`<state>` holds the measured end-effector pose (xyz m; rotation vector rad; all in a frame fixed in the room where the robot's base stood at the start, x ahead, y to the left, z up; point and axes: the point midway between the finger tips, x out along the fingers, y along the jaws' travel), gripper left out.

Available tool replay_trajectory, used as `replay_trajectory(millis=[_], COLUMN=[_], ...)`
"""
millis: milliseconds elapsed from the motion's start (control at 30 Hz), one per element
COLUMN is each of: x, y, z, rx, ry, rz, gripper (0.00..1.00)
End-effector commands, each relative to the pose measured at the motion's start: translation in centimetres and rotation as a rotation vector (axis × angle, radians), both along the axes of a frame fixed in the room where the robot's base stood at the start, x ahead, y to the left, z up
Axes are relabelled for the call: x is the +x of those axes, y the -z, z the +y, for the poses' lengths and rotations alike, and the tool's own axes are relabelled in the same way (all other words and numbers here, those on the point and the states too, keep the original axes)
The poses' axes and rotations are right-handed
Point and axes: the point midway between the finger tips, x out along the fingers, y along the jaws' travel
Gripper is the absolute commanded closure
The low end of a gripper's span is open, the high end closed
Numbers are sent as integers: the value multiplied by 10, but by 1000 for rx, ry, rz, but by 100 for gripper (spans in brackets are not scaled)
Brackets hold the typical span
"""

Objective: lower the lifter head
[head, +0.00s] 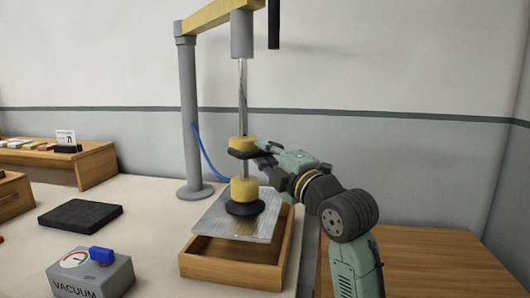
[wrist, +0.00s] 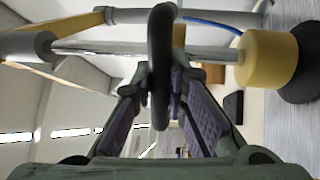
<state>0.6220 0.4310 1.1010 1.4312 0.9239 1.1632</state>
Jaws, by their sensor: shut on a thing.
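The lifter head is a yellow block (head: 244,189) with a black suction cup below it, at the lower end of a shiny vertical rod (head: 243,90). Its cup meets a grey metal plate (head: 222,215); whether it grips the plate cannot be told. Higher on the rod is a yellow collar (head: 241,143) with a black ring handle (head: 240,154). My gripper (head: 264,152) is shut on this ring from the right. In the wrist view, the black ring (wrist: 160,40) stands between my fingers (wrist: 160,95), and the yellow block (wrist: 268,58) shows at the right.
The plate lies over or just above an open wooden tray (head: 225,272); any gap is unclear. A grey post (head: 188,110) carries the lifter's yellow beam (head: 220,14). A vacuum box (head: 92,276) with a blue lever and a dark pad (head: 80,215) are at left.

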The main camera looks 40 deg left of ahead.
Motion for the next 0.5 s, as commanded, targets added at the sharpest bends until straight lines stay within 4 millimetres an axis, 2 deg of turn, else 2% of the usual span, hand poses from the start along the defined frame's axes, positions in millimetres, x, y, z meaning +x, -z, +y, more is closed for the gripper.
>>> replay_trajectory(millis=[167,200,500], x=[1,2,1], y=[-1,-1,-1], z=[-1,-1,0], rx=[1,1,1], ry=[4,4,2], rz=[0,0,-1], gripper=[100,84,65])
